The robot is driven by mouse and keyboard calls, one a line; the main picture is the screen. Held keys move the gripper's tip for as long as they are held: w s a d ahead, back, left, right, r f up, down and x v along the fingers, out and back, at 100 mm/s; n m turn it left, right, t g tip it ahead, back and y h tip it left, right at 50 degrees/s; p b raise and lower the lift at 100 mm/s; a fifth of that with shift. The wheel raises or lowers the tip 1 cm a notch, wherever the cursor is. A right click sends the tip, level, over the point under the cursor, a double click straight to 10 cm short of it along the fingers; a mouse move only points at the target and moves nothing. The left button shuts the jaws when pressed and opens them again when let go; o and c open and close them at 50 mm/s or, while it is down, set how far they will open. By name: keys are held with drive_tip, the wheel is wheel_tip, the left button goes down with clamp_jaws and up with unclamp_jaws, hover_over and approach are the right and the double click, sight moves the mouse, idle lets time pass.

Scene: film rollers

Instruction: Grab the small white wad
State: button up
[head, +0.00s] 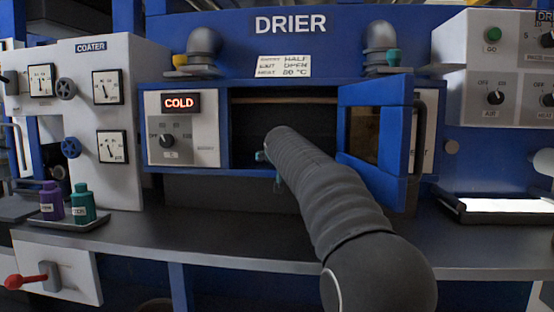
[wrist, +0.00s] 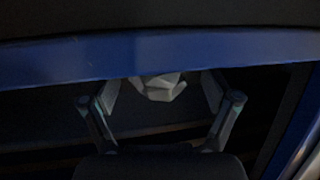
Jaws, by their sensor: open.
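The small white wad (wrist: 162,86) is a crumpled, faceted lump in the wrist view, in the dim space ahead of my gripper. A blue bar hides its upper part. My gripper (wrist: 162,98) is open, with one finger on each side of the wad and gaps between them and it. I cannot tell how far ahead the wad lies. In the head view my gripper (head: 265,160) is mostly hidden behind my arm, at the lower front of the open drier chamber (head: 260,115). The wad does not show in the head view.
The blue drier door (head: 374,122) stands open to the right of my arm. A blue bar (wrist: 150,54) crosses the wrist view above my fingers. The COLD display (head: 180,103) is left of the chamber. Purple (head: 51,201) and teal (head: 82,203) bottles stand at the left.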

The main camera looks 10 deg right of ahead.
drive_tip(key=c, duration=0.9)
